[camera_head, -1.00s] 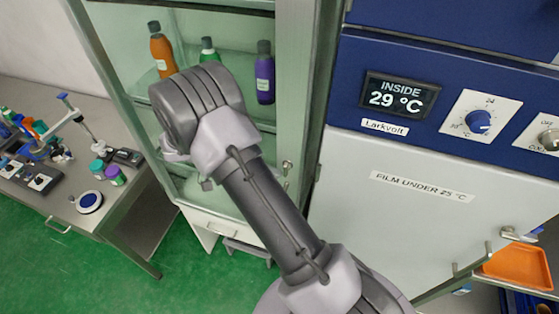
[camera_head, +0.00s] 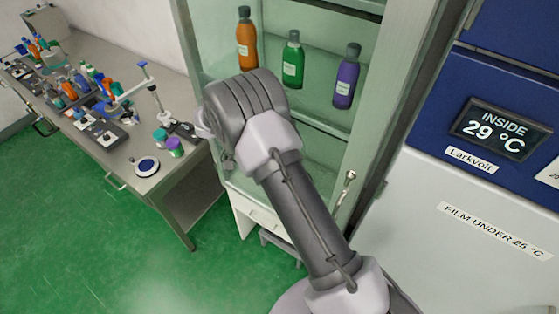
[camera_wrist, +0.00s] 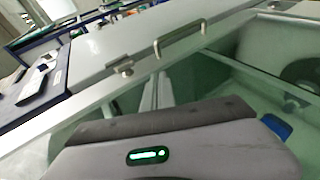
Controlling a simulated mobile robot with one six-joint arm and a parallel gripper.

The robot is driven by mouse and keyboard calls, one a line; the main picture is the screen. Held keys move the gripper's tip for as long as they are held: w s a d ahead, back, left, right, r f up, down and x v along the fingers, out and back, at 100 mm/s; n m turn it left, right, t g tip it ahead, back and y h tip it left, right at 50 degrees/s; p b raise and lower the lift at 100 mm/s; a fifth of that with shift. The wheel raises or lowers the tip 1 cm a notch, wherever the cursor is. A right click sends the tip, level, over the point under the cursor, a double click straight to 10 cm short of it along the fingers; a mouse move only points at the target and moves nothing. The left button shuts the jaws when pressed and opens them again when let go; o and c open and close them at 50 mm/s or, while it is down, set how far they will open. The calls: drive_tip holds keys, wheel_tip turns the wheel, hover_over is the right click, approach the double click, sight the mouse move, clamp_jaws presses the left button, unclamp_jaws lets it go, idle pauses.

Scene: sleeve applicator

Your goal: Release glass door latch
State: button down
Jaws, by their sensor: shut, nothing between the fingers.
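The glass door (camera_head: 318,150) is a green-tinted pane in a pale frame, in front of shelves with bottles. A small metal latch knob (camera_head: 349,178) stands on the frame at its right side. In the wrist view a metal knob (camera_wrist: 125,69) sits on a pale edge; I cannot tell for certain whether it is the same latch. My gripper (camera_wrist: 165,118) shows in the wrist view as a grey body with a green light, below the knob and apart from it.
Orange (camera_head: 246,40), green (camera_head: 293,60) and purple (camera_head: 346,77) bottles stand behind the glass. A blue and white cabinet (camera_head: 430,260) stands close on the right. A cluttered bench (camera_head: 110,150) is at the left. Green floor (camera_head: 90,245) lies open in front.

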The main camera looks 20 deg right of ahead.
drive_tip(key=s+a+f+n+t+y+b, duration=0.1)
drive_tip(key=s+a+f+t+y+b, duration=0.1)
drive_tip(key=s+b, duration=0.4)
drive_tip(key=s+a+f+n+t+y+b, duration=0.1)
drive_tip(key=s+a+f+t+y+b, duration=0.2)
drive_tip(key=b, duration=0.9)
drive_tip(key=s+a+f+n+t+y+b, duration=0.2)
drive_tip(key=s+a+f+t+y+b, duration=0.1)
drive_tip(key=s+t+y+b, duration=0.4)
drive_tip(key=s+a+b, duration=0.1)
drive_tip(key=s+b, duration=0.2)
drive_tip(key=shift+a+f+t, duration=0.15)
drive_tip(key=shift+t, duration=0.25)
drive_tip(key=shift+w, duration=0.1)
